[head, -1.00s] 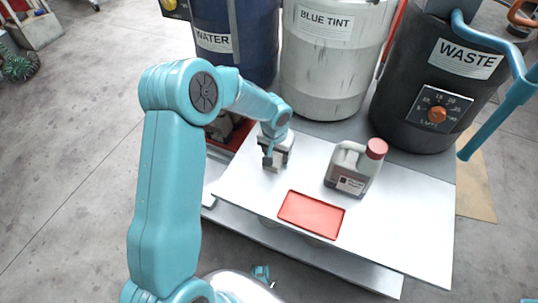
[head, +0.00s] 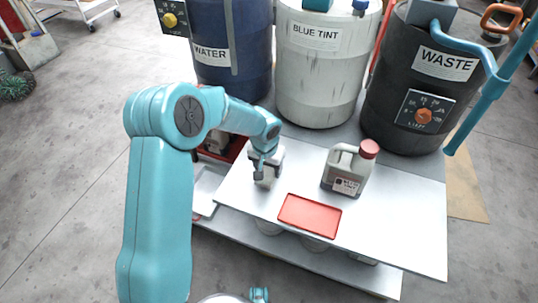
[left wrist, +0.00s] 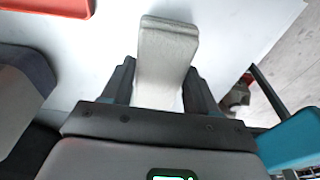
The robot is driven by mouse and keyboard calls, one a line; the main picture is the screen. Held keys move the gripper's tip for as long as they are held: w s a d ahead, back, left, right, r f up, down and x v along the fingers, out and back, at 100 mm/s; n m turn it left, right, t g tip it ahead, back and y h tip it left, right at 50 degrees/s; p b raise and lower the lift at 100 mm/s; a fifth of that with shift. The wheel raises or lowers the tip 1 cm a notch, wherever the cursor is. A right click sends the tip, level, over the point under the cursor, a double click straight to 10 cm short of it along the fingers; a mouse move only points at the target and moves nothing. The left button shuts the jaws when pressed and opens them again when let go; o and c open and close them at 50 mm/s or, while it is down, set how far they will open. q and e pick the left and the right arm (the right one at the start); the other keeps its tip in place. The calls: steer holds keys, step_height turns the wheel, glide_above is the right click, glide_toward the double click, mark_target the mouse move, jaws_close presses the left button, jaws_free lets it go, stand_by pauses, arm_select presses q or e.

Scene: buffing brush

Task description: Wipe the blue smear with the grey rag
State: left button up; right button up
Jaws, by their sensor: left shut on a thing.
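My left gripper (head: 265,176) is over the left part of the white tabletop (head: 395,225), low and close to the surface. It is shut on the folded, pale grey rag (left wrist: 166,55), which sticks out between the two fingers in the left wrist view. I cannot tell whether the rag touches the tabletop. I see no blue smear in either view; the gripper and rag cover part of the table. My right gripper is not in view.
A red tray (head: 309,214) lies near the front edge, right of the gripper. A grey jug with a red cap (head: 347,170) stands behind it. Drums marked WATER (head: 233,60), BLUE TINT (head: 322,75) and WASTE (head: 420,90) stand behind. The table's right part is clear.

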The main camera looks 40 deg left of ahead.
arm_select(q)
steer(key=shift+r+p, duration=0.3)
steer(key=shift+r, duration=0.35)
steer(key=shift+w+r+p, duration=0.1)
steer(key=shift+r+p, duration=0.4)
steer(key=shift+r, duration=0.1)
steer(key=shift+r+p, duration=1.2)
steer(key=shift+r, duration=0.7)
